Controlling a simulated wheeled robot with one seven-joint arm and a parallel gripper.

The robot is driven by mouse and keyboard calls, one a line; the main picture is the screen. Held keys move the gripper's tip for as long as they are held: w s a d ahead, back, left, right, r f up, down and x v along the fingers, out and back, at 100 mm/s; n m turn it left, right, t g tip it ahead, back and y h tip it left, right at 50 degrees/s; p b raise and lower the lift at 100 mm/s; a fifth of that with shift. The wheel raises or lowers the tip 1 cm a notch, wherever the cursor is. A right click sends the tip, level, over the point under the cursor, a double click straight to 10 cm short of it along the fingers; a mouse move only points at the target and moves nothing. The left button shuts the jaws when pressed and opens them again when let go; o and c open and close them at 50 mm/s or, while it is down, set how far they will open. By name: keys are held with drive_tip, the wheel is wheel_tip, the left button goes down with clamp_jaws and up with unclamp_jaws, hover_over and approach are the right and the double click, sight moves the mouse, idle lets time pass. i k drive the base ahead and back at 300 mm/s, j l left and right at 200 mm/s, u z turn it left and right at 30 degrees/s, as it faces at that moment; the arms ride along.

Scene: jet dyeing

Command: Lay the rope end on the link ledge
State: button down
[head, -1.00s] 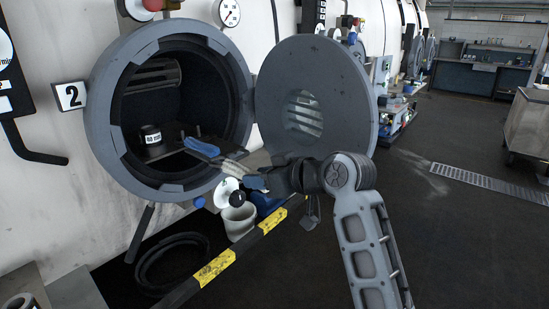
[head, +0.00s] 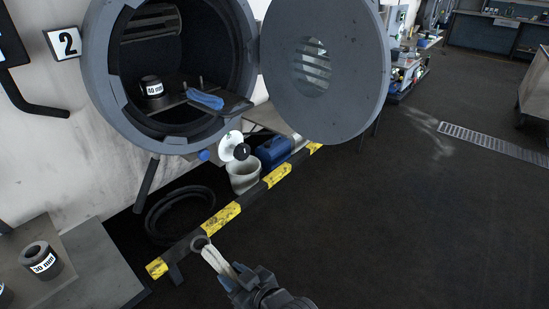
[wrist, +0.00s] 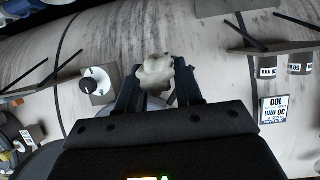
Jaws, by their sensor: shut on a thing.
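My gripper (head: 228,275) is low at the front in the head view, away from the machine's round opening. It is shut on a cream rope piece (head: 213,259), with a dark ring (head: 200,243) at its far tip. In the wrist view the cream piece (wrist: 156,74) shows as a pale lump between the fingers. A dark ledge (head: 180,113) lies in the round opening, which may be the link ledge. It bears a blue piece (head: 205,99), a black ring marked 40 mm (head: 152,88) and thin upright pegs.
The round door (head: 345,95) stands open at right. A 30 mm ring (head: 40,260) sits on a bench at left.

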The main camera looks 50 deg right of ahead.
sight(277, 118)
drive_tip(key=i+z, duration=0.1)
drive_tip(key=z, duration=0.3)
drive_tip(key=i+j+z, duration=0.1)
drive_tip(key=z, duration=0.35)
drive_tip(key=i+z, duration=0.1)
drive_tip(key=z, duration=0.3)
drive_tip(key=i+j+z, duration=0.15)
drive_tip(key=j, duration=0.2)
drive_tip(key=i+j+z, duration=0.1)
drive_tip(key=j, duration=0.25)
drive_tip(key=i+j+z, duration=0.15)
drive_tip(key=i+j, duration=0.15)
drive_tip(key=i+j+z, duration=0.1)
drive_tip(key=j, duration=0.4)
